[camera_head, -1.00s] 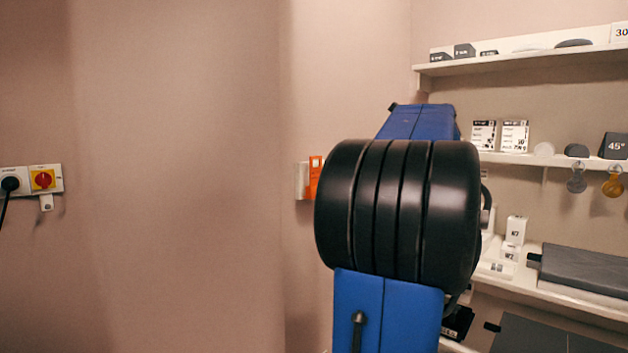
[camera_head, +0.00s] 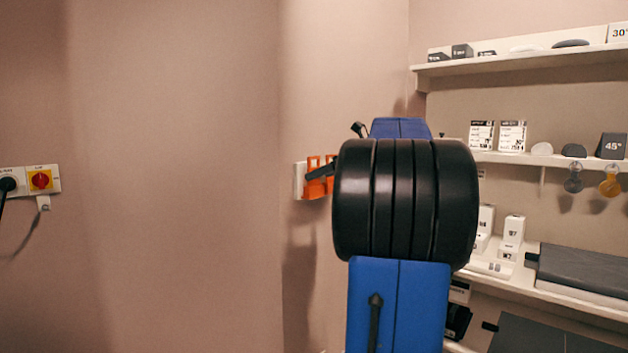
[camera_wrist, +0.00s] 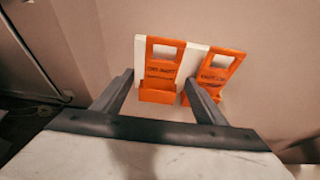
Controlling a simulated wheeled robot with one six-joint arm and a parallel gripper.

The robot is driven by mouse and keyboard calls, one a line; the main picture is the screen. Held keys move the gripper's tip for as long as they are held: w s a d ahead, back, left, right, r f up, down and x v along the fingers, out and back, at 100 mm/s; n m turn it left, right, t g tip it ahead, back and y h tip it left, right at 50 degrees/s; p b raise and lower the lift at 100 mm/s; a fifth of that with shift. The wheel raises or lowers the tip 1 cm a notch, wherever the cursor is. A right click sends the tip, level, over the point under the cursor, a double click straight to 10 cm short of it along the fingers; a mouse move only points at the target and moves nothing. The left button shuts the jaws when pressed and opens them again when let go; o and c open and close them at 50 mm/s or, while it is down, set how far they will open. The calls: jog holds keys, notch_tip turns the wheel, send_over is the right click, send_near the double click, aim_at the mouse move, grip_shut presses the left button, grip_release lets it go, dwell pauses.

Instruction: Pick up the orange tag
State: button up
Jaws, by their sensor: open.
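Two orange tags hang side by side on a white plate (camera_wrist: 192,62) on the wall, the left orange tag (camera_wrist: 160,70) and the right orange tag (camera_wrist: 214,74). Each has a cut-out near the top and dark print too small to read. My gripper (camera_wrist: 158,82) is open and empty. Its fingers point at the plate, with the left tag framed between them; the right finger's tip is near the gap between the tags. I cannot tell whether the fingers touch. In the head view, the orange (camera_head: 313,189) shows left of my arm, partly behind a dark finger.
White wall shelves (camera_head: 520,66) stand on the right with cards, small blocks and grey pads. A red and yellow switch (camera_head: 41,180) with a black plug (camera_head: 8,184) is at far left. The wall between is bare.

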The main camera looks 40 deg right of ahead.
jog(key=shift+x, duration=0.85)
jog(key=c, duration=1.1)
notch_tip(320, 180, up, 10)
